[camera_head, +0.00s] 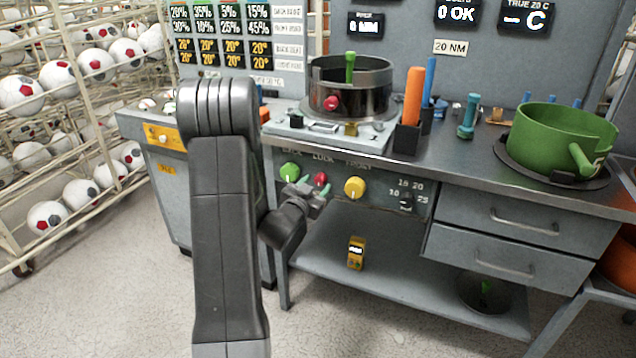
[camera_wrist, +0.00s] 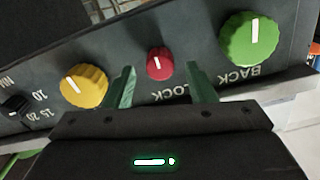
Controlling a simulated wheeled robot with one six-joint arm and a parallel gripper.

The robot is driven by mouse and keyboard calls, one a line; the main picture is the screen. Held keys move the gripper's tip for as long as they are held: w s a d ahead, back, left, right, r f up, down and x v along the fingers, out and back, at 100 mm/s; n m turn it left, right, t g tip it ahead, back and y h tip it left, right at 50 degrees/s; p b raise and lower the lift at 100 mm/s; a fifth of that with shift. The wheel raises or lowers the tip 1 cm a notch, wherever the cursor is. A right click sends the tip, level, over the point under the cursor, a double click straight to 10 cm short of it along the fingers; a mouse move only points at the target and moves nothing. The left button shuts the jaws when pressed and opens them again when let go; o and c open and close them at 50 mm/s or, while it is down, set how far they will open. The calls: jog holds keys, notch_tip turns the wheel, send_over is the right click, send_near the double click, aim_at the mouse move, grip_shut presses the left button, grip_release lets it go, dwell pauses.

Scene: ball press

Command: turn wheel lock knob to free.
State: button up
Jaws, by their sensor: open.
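A small red knob (camera_head: 321,180) is on the front panel (camera_head: 375,195) of the bench, above the word LOCK in the wrist view. In the wrist view the red knob (camera_wrist: 160,64) has a white pointer line, close to upright in that picture. My gripper (camera_head: 306,188) is at the panel just in front of and below the red knob. In the wrist view my gripper (camera_wrist: 161,82) is open, with one green finger on each side of the knob and visible gaps. Whether the fingertips reach around the knob's sides is not clear.
A green knob (camera_head: 289,172), labelled BACK, and a yellow knob (camera_head: 354,187) flank the red one. A small dark selector (camera_head: 406,202) is further right. A metal drum (camera_head: 350,85) and a green pot (camera_head: 560,135) stand on the bench. A ball rack (camera_head: 60,120) is at left.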

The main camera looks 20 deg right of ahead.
jog(key=shift+x, duration=1.1)
jog(key=c, duration=1)
jog(key=shift+o, duration=0.2)
